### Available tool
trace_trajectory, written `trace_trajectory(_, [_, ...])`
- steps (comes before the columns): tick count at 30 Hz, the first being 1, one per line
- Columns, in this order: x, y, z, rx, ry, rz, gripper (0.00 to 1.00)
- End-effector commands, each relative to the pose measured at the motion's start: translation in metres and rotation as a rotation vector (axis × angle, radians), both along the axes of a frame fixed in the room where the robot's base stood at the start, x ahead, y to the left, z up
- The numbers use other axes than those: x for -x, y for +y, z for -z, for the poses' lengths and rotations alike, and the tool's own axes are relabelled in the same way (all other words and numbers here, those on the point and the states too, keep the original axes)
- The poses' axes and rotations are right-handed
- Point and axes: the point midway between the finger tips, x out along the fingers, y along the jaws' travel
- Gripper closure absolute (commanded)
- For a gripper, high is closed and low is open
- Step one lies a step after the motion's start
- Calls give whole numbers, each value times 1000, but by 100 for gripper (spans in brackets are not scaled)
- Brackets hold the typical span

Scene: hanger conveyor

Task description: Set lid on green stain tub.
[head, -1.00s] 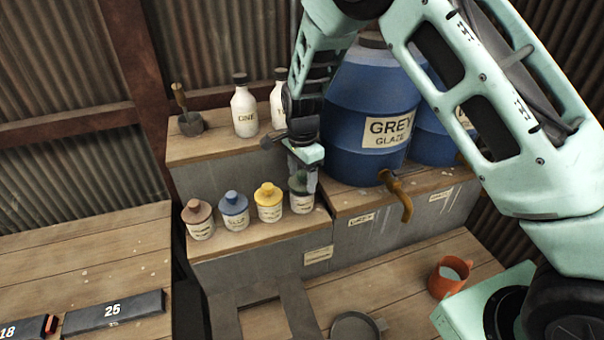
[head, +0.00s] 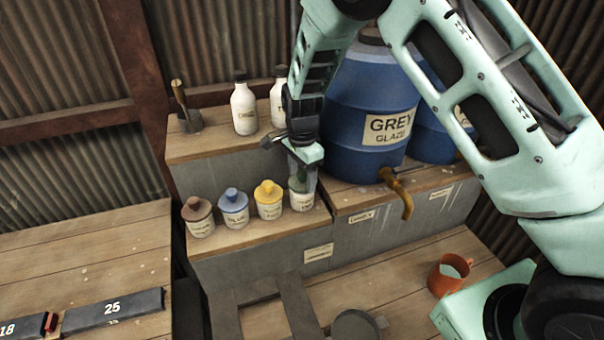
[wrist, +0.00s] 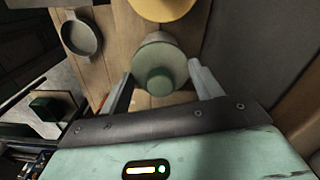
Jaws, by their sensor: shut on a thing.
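The green lid (head: 299,186) with its round knob is between the fingers of my gripper (head: 303,176), which is shut on it. In the wrist view, the lid (wrist: 160,58) lies between the two fingertips (wrist: 163,80). The white green-stain tub (head: 302,203) stands right under the lid at the right end of the row on the lower shelf. The lid looks level and lined up over the tub's mouth; I cannot tell whether it rests fully on the rim. The fingers partly hide the lid and the tub's upper part.
Brown (head: 199,218), blue (head: 234,208) and yellow (head: 268,199) lidded tubs stand to the left, the yellow closest. A blue grey-glaze barrel (head: 352,115) with a brown tap (head: 398,192) stands right. White bottles (head: 243,108) stand on the shelf behind. An orange mug (head: 447,276) sits lower right.

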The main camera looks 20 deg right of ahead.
Motion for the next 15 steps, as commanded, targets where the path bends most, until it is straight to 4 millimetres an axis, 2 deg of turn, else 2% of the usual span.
trace_trajectory(15, [0, 0, 8, 0, -1, 0, 56])
